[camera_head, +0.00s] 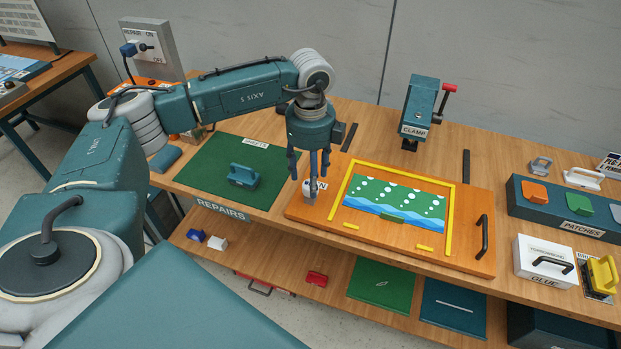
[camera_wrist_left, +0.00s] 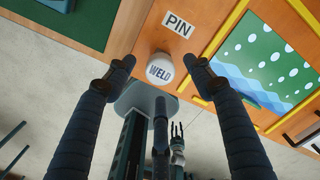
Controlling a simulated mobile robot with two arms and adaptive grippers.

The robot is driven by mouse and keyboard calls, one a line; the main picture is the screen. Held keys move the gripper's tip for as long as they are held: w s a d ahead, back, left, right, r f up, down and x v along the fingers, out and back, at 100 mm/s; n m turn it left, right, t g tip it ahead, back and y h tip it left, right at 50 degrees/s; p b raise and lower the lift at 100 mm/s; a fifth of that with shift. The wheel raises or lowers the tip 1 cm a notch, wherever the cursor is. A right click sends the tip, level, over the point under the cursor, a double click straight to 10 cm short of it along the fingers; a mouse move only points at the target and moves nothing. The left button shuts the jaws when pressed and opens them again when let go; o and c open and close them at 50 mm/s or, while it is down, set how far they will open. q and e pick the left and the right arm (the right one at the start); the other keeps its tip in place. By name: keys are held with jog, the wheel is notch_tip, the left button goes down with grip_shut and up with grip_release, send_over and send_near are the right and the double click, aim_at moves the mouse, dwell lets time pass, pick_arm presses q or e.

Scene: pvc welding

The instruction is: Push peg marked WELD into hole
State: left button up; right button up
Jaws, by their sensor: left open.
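The white round peg marked WELD (camera_wrist_left: 160,70) stands at the left edge of an orange board (camera_wrist_left: 205,12), just below a PIN label (camera_wrist_left: 178,24). My left gripper (camera_wrist_left: 160,78) is open, with a dark finger on each side of the peg and a third finger below it in the left wrist view. I see no finger clearly touching the peg. In the head view my left gripper (camera_head: 309,187) points down over the board's left end and partly hides the peg and label. The hole is hidden under or around the peg. A small gripper shape (camera_wrist_left: 178,138), likely my right one, shows far below.
The board (camera_head: 300,210) carries a yellow frame, a green and blue picture and a black handle (camera_head: 482,237). A green mat (camera_head: 200,175) with a teal handled block (camera_head: 243,176) lies left. A clamp (camera_head: 416,110) stands behind. Patches (camera_head: 555,208) and a glue box (camera_head: 545,262) are right.

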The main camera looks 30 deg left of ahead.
pick_arm(q)
notch_tip(320, 180, up, 11)
jog(key=shift+f, duration=0.2)
jog(key=shift+d, duration=0.1)
dwell(0.7)
